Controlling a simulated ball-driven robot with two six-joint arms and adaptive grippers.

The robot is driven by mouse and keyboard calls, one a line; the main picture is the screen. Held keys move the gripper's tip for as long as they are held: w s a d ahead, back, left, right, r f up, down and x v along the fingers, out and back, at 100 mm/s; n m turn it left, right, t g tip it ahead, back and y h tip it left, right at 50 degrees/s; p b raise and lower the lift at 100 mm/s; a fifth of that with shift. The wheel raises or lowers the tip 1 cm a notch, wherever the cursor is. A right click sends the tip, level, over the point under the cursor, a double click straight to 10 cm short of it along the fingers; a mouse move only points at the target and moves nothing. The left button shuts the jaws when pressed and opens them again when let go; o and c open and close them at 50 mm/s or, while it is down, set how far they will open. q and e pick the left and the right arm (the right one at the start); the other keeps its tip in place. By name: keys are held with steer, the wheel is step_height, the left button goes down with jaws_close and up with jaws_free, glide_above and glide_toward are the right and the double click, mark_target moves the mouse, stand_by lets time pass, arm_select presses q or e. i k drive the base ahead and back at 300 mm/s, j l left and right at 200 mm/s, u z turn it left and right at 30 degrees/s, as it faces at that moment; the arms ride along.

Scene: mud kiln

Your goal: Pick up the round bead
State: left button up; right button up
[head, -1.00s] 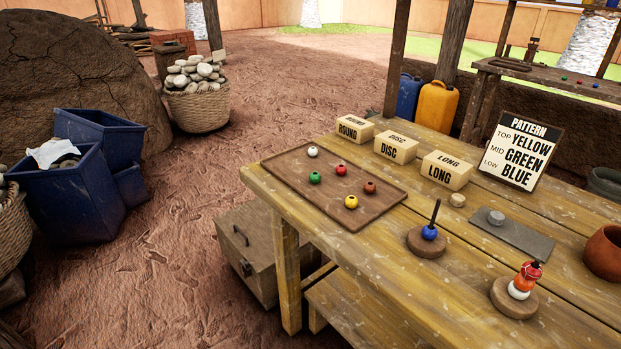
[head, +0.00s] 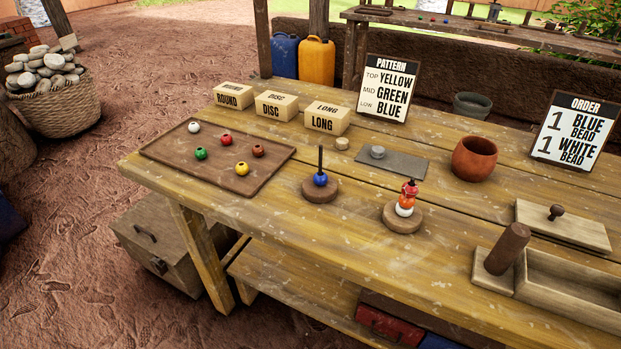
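Several round beads lie apart on a brown tray (head: 215,172) at the left of the wooden table: a white bead (head: 194,127), a red bead (head: 226,139), a green bead (head: 200,153), a brown bead (head: 258,150) and a yellow bead (head: 242,168). A blue bead (head: 320,179) sits low around an upright peg on a round wooden base (head: 320,194). A second round base (head: 403,221) carries a stack with a white bead (head: 404,209) at the bottom, orange above and red on top. Neither of my grippers is in view.
Blocks marked ROUND (head: 232,97), DISC (head: 276,108) and LONG (head: 323,120) stand behind the tray. A pattern sign (head: 388,88) reads yellow, green, blue. A clay pot (head: 474,159), an order sign (head: 570,131) and a wooden box (head: 570,290) are at the right.

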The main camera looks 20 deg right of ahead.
mark_target(201, 153)
steer(key=i+j+z, duration=0.1)
steer(key=j, duration=0.2)
steer(key=i+j, duration=0.2)
steer(key=j, duration=0.15)
steer(key=i+j+z, duration=0.15)
steer(key=j, duration=0.2)
steer(key=i+j+z, duration=0.1)
steer(key=j, duration=0.25)
